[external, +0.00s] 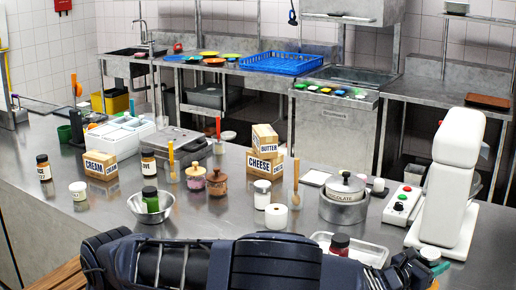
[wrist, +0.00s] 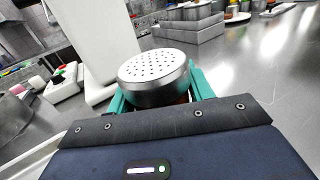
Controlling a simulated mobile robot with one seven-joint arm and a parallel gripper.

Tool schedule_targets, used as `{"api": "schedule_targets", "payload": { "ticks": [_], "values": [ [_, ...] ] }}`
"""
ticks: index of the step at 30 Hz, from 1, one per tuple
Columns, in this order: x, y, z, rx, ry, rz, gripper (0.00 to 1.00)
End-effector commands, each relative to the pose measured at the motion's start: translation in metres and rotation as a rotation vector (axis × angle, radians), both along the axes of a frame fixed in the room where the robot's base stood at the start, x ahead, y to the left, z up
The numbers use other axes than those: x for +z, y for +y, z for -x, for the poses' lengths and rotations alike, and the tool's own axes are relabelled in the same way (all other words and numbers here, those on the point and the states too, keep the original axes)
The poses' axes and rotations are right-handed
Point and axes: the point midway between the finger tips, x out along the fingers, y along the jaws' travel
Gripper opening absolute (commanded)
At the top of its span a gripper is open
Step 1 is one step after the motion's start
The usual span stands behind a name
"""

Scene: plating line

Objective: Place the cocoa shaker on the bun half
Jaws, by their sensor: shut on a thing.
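My gripper (wrist: 160,94) has teal fingers on either side of the cocoa shaker (wrist: 154,72) and is shut on it. The shaker has a round, perforated metal lid; only a little brown shows below it, and its lower part is hidden by the gripper. In the external view my gripper (external: 438,267) is at the lower right, beyond the right end of the metal tray. The shaker is mostly hidden there. I cannot make out the bun half in either view.
A metal tray (external: 372,250) with a red jar (external: 339,244) lies left of my gripper. A tall white machine (external: 452,185) stands behind it, with a button box (external: 402,203) beside it. A lidded pot (external: 344,198) stands behind the tray. Wrist view shows bare steel counter at right (wrist: 270,75).

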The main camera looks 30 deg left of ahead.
Motion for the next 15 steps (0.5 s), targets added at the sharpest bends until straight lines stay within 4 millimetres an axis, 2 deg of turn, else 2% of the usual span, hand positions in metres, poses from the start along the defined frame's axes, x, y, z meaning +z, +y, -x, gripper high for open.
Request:
{"api": "schedule_targets", "payload": {
  "ticks": [1,2,4,15],
  "values": [
    [-0.0015,-0.0001,0.0001,0.000,-0.001,-0.001,0.25],
    [-0.0012,-0.0001,0.0001,0.000,0.000,0.000,0.58],
    [-0.0010,-0.0001,0.0001,0.000,0.000,0.000,0.71],
    [0.0010,0.0000,0.0000,0.000,0.000,0.000,0.74]
  ]
}}
